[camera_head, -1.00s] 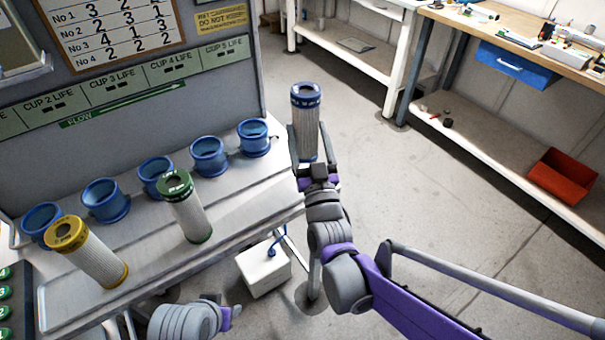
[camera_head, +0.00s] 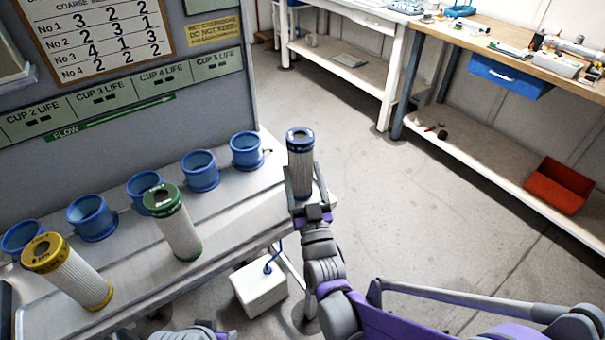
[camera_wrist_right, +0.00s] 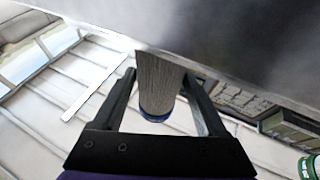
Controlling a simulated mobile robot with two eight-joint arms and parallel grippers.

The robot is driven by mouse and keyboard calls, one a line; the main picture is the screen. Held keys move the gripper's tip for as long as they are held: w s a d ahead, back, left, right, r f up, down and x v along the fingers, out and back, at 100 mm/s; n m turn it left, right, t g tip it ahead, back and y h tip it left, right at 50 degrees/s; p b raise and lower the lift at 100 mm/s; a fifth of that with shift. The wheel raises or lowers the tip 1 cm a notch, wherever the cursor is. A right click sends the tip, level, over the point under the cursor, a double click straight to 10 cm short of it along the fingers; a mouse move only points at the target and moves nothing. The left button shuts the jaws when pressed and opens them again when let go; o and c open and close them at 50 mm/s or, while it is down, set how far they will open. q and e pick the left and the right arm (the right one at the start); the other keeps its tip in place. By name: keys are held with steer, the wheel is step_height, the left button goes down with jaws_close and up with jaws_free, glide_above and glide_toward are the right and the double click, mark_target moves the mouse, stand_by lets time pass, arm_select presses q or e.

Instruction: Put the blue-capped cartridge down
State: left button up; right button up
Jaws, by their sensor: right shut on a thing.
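The blue-capped cartridge (camera_head: 300,165) is upright in my right gripper (camera_head: 302,185), at the right end of the grey bench. The right gripper is shut on its white pleated body, with one finger on each side. In the right wrist view the cartridge body (camera_wrist_right: 161,85) shows between the two fingers (camera_wrist_right: 163,95). Whether its base touches the bench cannot be told. My left arm shows only as a small part at the bottom edge; I cannot make out its fingertips.
A green-capped cartridge (camera_head: 172,222) and a yellow-capped cartridge (camera_head: 67,270) stand on the bench (camera_head: 140,285). Several blue cups (camera_head: 246,150) line its back, below the panel (camera_head: 120,80). A white box (camera_head: 259,288) is on the floor. A red bin (camera_head: 558,186) sits on the right shelf.

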steer(key=o, duration=1.6)
steer(key=shift+c, duration=0.2)
steer(key=shift+r, duration=0.25)
steer(key=s+d+f+m+g+h, duration=0.1)
steer(key=s+d+f+g, duration=0.4)
steer(key=s, duration=0.4)
steer(key=s+d+f+g+h, duration=0.2)
steer(key=s+d+f+g, duration=0.4)
steer(key=s, duration=0.4)
steer(key=s+d+f+m+g+h, duration=0.1)
steer(key=s+d+f+g+h, duration=0.1)
steer(key=s+d+f+g, duration=0.4)
steer(key=s+d+f, duration=0.1)
steer(key=s+f, duration=0.1)
steer(key=s, duration=0.2)
steer(key=shift+s+d+f+m+b, duration=0.15)
steer(key=shift+d+f+m+b, duration=0.15)
steer(key=shift+d+b, duration=0.05)
